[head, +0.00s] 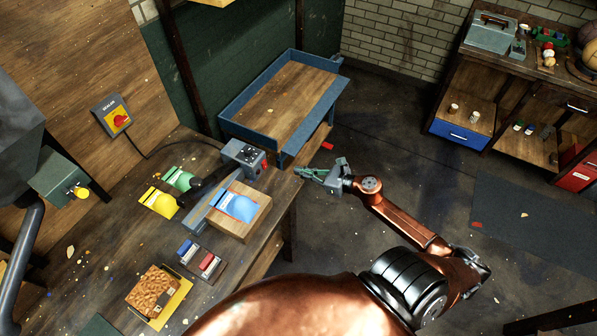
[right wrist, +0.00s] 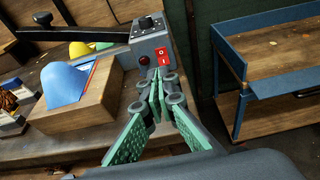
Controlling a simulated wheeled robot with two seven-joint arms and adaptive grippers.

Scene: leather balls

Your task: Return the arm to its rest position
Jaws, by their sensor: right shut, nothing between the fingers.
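My right arm comes in from the lower right in the head view. Its right gripper (head: 305,172) is shut and empty, held out past the front edge of the workbench (head: 120,245). In the right wrist view the green-padded fingers (right wrist: 157,100) meet at their tips, in front of the grey control box with a red switch (right wrist: 150,45). A gap to the box cannot be judged there. My left gripper is not in view.
A blue bag (head: 238,207) lies on a wooden block beside the sealer bar (head: 205,185). Yellow (head: 160,203) and green (head: 180,179) bags lie behind. A blue-rimmed tray table (head: 285,90) stands at the back. Open floor (head: 400,140) lies right of the bench.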

